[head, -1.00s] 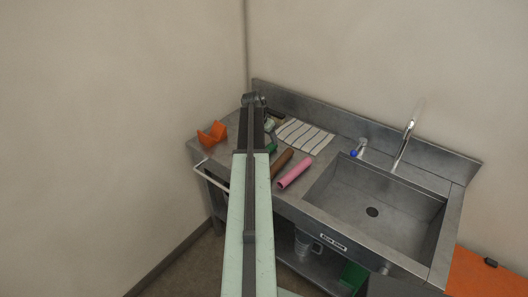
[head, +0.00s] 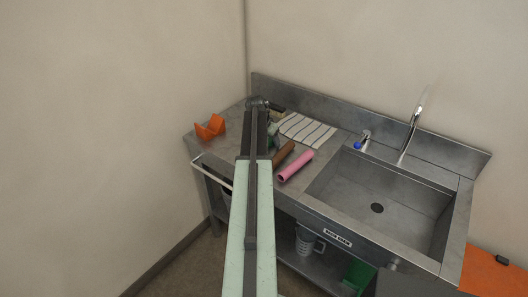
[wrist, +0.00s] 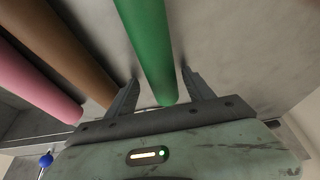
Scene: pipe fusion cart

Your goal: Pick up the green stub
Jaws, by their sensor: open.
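The green stub (wrist: 150,45) is a smooth green cylinder in the wrist view, running from the top edge down between my gripper's fingers. Its rounded near end lies close to the gripper's palm. My gripper (wrist: 160,76) is open, with one finger on each side of the stub and gaps showing on both sides. I cannot tell whether the fingers are level with the stub or still above it. In the head view my arm covers most of the stub and the gripper.
A brown cylinder (head: 284,152) and a pink cylinder (head: 295,166) lie right of the stub. A striped cloth (head: 308,130) lies behind them. An orange V-shaped holder (head: 210,127) stands at the counter's left. The sink basin (head: 385,195) and faucet (head: 411,135) are on the right.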

